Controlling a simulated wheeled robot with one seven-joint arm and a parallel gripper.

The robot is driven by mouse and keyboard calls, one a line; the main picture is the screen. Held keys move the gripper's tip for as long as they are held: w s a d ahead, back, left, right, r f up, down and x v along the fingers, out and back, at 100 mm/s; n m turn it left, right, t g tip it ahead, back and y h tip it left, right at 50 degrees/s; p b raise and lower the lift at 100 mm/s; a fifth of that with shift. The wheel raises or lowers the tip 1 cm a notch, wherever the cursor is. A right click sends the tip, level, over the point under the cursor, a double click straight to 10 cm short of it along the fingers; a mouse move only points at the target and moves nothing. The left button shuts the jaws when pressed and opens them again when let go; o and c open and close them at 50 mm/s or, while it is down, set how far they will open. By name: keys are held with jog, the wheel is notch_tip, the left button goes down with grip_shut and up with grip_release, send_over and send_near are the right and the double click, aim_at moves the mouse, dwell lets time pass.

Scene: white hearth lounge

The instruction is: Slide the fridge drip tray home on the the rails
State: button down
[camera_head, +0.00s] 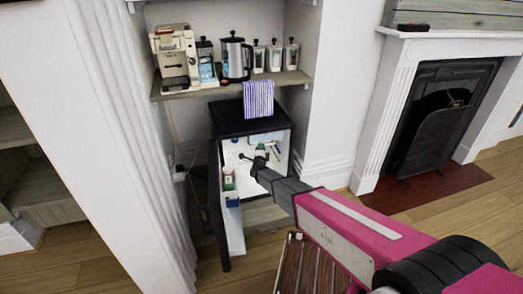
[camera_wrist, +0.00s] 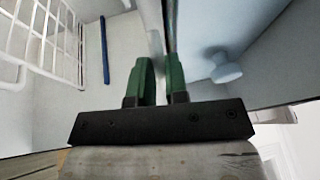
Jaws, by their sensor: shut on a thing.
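In the head view my gripper (camera_head: 262,160) reaches through the open front of a small black fridge (camera_head: 250,122), into its white interior. In the wrist view my gripper (camera_wrist: 160,85) has two green fingers, close together and shut on a thin piece seen nearly edge-on. This piece, which appears to be the drip tray (camera_wrist: 171,25), runs away from me into the fridge. Most of the tray is hidden by its edge-on angle and by my fingers. I cannot make out the rails or tell whether the tray touches them.
The fridge door (camera_head: 222,210) stands open on the left, with items in its shelves. A white wire shelf (camera_wrist: 45,40) is left of my fingers, and a round knob (camera_wrist: 226,68) on a pale surface is right. A striped towel (camera_head: 258,99) hangs above the fridge.

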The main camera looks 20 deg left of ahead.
jog(key=c, duration=1.1)
grip_release()
jog(key=shift+o, duration=0.2)
jog(key=shift+s, duration=0.1)
jog(key=s+d, duration=0.4)
jog(key=s, duration=0.3)
jog(key=shift+s+d, duration=0.25)
jog(key=shift+d, duration=0.1)
